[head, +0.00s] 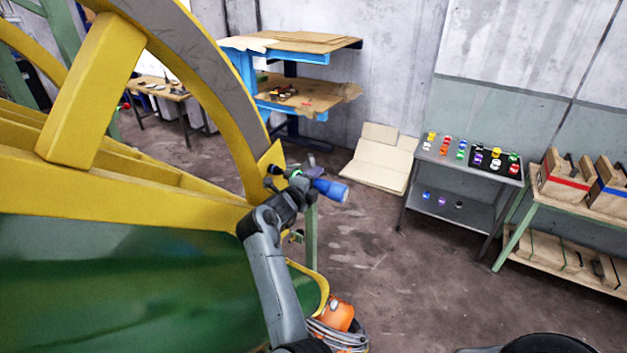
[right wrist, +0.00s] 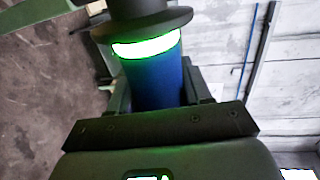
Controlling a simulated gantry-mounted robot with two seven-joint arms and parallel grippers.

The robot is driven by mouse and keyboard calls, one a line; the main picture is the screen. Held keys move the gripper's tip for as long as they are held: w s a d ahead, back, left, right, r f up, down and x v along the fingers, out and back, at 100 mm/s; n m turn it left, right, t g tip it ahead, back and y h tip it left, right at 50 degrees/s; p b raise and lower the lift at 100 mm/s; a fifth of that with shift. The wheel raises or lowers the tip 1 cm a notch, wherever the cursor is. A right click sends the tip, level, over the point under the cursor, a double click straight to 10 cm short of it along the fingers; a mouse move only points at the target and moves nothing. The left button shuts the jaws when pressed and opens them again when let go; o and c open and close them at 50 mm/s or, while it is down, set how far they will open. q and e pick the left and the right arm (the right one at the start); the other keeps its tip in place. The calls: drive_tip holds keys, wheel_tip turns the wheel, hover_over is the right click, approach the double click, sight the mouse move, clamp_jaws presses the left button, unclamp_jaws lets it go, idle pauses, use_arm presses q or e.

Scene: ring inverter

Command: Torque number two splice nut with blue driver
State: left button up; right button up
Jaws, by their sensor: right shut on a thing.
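My right gripper (head: 294,196) is shut on the blue driver (head: 332,190), beside the big yellow ring frame (head: 225,90). The driver's blue handle end points right, and its other end points at a small yellow plate (head: 268,165) on the ring's edge. In the right wrist view, the driver's blue body (right wrist: 158,85) sits between the dark fingers, with a glowing green band and a wide black collar above it. The splice nuts cannot be made out, and I cannot tell whether the driver's tip touches one. My left gripper is out of view.
A grey table (head: 470,163) at the right holds several coloured drivers, with more on its lower shelf. A bench (head: 540,200) with wooden crates stands further right. An orange thing (head: 337,314) with coiled cable lies low by the ring's base. The floor between is clear.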

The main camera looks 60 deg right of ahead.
sight(329, 184)
drive_tip(key=shift+s+d+r+p, duration=0.15)
drive_tip(key=shift+s+p, duration=0.45)
drive_tip(key=shift+s, duration=1.5)
drive_tip(key=shift+s, duration=0.1)
